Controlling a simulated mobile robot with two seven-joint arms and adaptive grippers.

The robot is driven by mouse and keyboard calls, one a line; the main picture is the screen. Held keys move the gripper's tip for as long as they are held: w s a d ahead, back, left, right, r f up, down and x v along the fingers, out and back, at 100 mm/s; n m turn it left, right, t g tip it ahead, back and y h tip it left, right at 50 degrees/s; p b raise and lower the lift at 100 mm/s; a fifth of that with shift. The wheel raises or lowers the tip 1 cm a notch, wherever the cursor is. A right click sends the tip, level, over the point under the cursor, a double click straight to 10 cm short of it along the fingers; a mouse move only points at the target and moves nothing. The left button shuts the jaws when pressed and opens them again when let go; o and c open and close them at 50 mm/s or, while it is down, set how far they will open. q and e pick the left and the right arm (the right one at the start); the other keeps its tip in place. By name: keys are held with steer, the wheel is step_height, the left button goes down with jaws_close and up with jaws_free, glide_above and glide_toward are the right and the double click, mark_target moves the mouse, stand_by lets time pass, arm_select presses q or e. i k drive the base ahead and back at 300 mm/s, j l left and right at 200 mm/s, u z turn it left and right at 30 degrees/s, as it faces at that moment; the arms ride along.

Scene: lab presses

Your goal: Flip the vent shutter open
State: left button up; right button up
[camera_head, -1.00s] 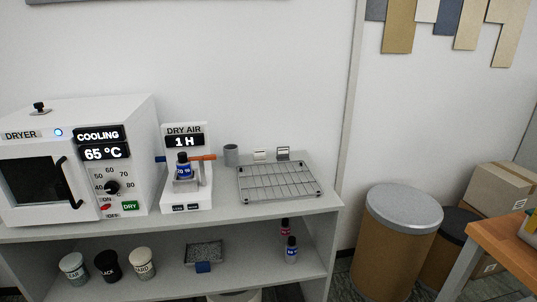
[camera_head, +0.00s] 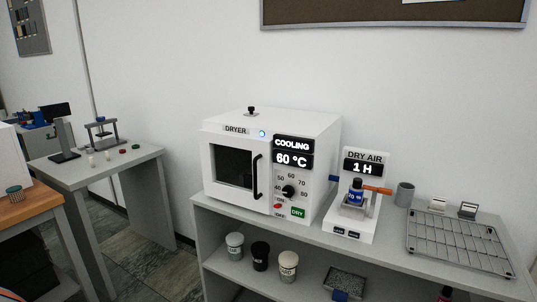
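The white dryer (camera_head: 228,122) stands on the left part of the grey shelf unit, its windowed door shut. A small dark knob on a low light fitting (camera_head: 251,110) sits on the dryer's top; it looks like the vent shutter, but it is too small to tell its position. The dryer's display (camera_head: 292,152) reads COOLING and 60 °C, and a blue light (camera_head: 262,134) glows beside its label. Neither of my grippers is in view.
A dry air unit (camera_head: 347,226) holding a dark bottle (camera_head: 355,196), a grey cup (camera_head: 404,195) and a wire rack (camera_head: 458,242) stand right of the dryer. Several jars sit on the lower shelf (camera_head: 318,276). A grey table (camera_head: 140,165) stands left, with open floor (camera_head: 140,262) between.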

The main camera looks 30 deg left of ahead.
mark_target(251, 109)
steer(key=i+j, duration=0.15)
steer(key=j, duration=0.2)
steer(key=i+j, duration=0.15)
steer(key=j, duration=0.2)
steer(key=i+j, duration=0.15)
steer(key=j, duration=0.2)
steer(key=i+j+z, duration=0.1)
steer(key=j, duration=0.25)
steer(key=i+j, duration=0.2)
steer(key=j, duration=0.15)
steer(key=i+j, duration=0.15)
steer(key=j, duration=0.25)
steer(key=i+j, duration=0.1)
steer(key=j, duration=0.25)
steer(key=z, duration=0.05)
